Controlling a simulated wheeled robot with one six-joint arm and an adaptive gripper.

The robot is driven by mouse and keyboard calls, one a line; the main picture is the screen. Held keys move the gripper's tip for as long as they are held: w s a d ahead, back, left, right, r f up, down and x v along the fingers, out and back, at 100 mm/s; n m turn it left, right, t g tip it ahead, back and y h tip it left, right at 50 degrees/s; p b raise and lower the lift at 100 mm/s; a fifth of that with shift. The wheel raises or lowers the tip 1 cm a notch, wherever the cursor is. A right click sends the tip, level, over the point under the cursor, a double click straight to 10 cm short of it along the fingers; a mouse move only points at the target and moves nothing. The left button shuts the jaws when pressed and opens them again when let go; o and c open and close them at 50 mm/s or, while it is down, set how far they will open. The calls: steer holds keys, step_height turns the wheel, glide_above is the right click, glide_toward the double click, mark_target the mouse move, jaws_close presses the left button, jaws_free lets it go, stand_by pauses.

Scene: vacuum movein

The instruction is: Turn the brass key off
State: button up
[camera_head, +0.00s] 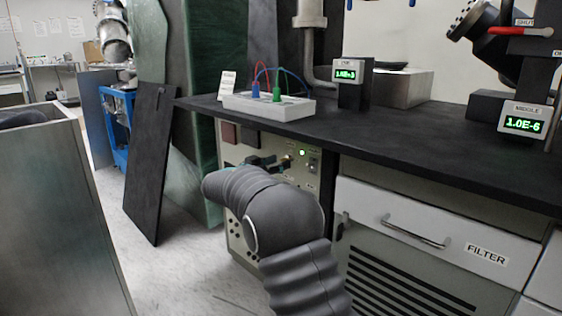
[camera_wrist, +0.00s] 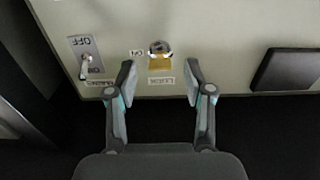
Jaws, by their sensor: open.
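The brass key (camera_wrist: 160,62) is on the pale panel of the cabinet under the bench, at the upper middle of the wrist view. It has a brass lower part and a silvery top, with small labels beside and below it. In the head view the key (camera_head: 287,160) is small, just right of my gripper (camera_head: 266,162). In the wrist view my gripper (camera_wrist: 160,72) is open, its two fingertips on either side of the key with gaps visible. I cannot tell whether they touch the panel.
A toggle switch (camera_wrist: 87,67) on an OFF/ON plate is left of the key. The black benchtop (camera_head: 420,150) overhangs above my arm. A drawer (camera_head: 430,225) is at the right and a leaning dark board (camera_head: 150,165) at the left.

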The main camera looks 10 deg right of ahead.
steer(key=shift+x, duration=0.95)
jaws_close()
